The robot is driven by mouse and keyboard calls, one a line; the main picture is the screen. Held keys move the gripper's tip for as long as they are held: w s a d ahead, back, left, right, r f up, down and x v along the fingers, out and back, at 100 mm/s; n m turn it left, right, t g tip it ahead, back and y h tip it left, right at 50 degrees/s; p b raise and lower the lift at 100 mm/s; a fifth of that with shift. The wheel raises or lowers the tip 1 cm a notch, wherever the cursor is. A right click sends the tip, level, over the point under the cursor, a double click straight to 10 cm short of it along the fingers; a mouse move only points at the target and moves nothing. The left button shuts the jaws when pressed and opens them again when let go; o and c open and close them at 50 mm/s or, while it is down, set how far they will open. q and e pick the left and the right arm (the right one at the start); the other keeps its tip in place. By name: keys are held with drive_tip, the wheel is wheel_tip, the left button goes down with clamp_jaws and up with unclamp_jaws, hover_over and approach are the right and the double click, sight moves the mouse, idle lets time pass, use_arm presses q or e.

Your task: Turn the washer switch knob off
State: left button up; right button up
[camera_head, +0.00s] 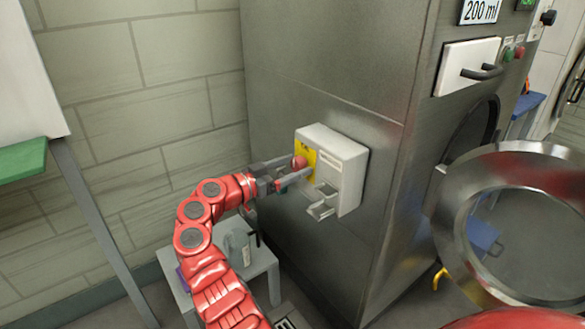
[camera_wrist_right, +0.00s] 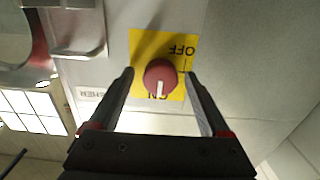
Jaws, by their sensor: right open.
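The washer switch knob (camera_head: 299,163) is red and sits on a yellow plate (camera_head: 311,158) on a grey switch box (camera_head: 343,160) fixed to the washer's side. In the right wrist view the knob (camera_wrist_right: 160,77) has a white mark pointing toward the "ON" label, and "OFF" is at the opposite end of the yellow plate (camera_wrist_right: 146,42). My right gripper (camera_wrist_right: 164,76) is open, with one finger on each side of the knob. Whether the fingers touch it I cannot tell. My left gripper is not in view.
The washer (camera_head: 320,65) is a large grey metal cabinet with a round door (camera_head: 455,215) swung open at the right. A grey bracket (camera_head: 322,205) juts out below the knob. A small table (camera_head: 262,264) with containers stands beneath my right arm.

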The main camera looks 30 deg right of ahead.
drive_tip(key=shift+c, duration=0.2)
clamp_jaws()
drive_tip(key=shift+r+n+p, duration=0.2)
drive_tip(key=shift+n+p, duration=0.4)
drive_tip(key=shift+p, duration=0.25)
drive_tip(key=n+p, duration=0.3)
drive_tip(key=shift+r, duration=0.1)
drive_tip(key=n+p, duration=0.3)
drive_tip(key=n, duration=0.1)
drive_tip(key=shift+p, duration=0.3)
drive_tip(key=n+p, duration=0.5)
drive_tip(key=n, duration=0.1)
drive_tip(key=shift+w+f+n+p, duration=0.1)
drive_tip(key=shift+f+n+p, duration=0.05)
drive_tip(key=shift+n+p, duration=0.6)
drive_tip(key=shift+f+n+p, duration=0.1)
drive_tip(key=shift+n+p, duration=0.35)
drive_tip(key=shift+n, duration=0.5)
drive_tip(key=shift+f+n, duration=0.1)
drive_tip(key=shift+n, duration=0.2)
